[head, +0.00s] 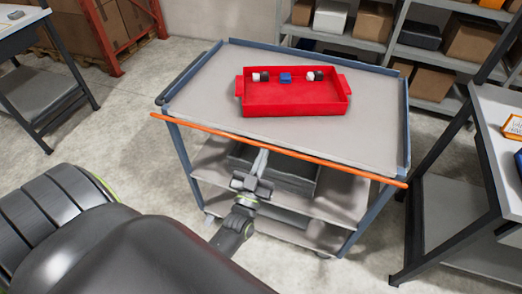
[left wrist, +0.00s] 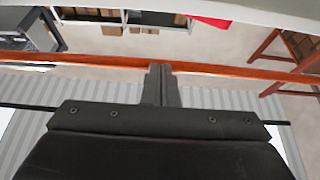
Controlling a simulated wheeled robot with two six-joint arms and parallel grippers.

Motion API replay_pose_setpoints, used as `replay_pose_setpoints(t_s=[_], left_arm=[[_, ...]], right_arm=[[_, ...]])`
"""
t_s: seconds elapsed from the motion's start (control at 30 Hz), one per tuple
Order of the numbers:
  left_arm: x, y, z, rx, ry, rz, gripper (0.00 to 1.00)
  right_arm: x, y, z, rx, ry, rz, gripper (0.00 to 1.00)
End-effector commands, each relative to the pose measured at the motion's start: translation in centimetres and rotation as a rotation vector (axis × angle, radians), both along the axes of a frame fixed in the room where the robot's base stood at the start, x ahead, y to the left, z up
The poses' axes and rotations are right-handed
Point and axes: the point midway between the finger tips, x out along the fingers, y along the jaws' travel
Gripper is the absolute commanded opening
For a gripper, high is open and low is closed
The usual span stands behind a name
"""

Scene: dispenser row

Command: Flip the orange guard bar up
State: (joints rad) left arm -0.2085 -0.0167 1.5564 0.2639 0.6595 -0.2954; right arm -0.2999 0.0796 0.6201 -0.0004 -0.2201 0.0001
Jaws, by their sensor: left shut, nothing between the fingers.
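The orange guard bar (head: 330,164) runs along the near edge of the grey cart's top (head: 375,120), from the left corner to the right corner. In the left wrist view the bar (left wrist: 225,72) crosses the whole picture. My left gripper (head: 262,155) is shut and empty. Its fingertips are at the near side of the bar, left of its middle, and look just below it in the head view. In the left wrist view the closed fingertips (left wrist: 160,70) overlap the bar. I cannot tell whether they touch it. My right gripper is not in view.
A red tray (head: 292,108) with a blue block (head: 286,78) and several small black and white pieces stands on the cart top. A dark bin (head: 290,180) sits on the shelf below, behind my gripper. Shelving (head: 440,57) stands behind, and a workbench (head: 490,110) at right.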

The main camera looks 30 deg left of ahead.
Motion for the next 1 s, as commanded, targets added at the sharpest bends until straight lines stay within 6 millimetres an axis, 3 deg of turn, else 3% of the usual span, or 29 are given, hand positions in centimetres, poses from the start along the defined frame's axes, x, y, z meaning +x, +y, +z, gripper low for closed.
replay_pose_setpoints(t_s=[0.03,0.1,0.4,1.0], left_arm=[[0.1,0.0,1.2,-0.009,0.029,0.000,0.00],[0.4,0.1,1.5,-0.019,0.076,0.000,0.00],[1.9,0.4,2.7,-0.029,0.122,-0.001,0.00],[4.2,1.0,3.8,-0.029,0.121,0.000,0.00]], right_arm=[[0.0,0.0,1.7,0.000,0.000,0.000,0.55],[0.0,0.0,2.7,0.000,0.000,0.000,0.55],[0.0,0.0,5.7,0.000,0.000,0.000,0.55],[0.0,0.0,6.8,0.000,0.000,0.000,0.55]])
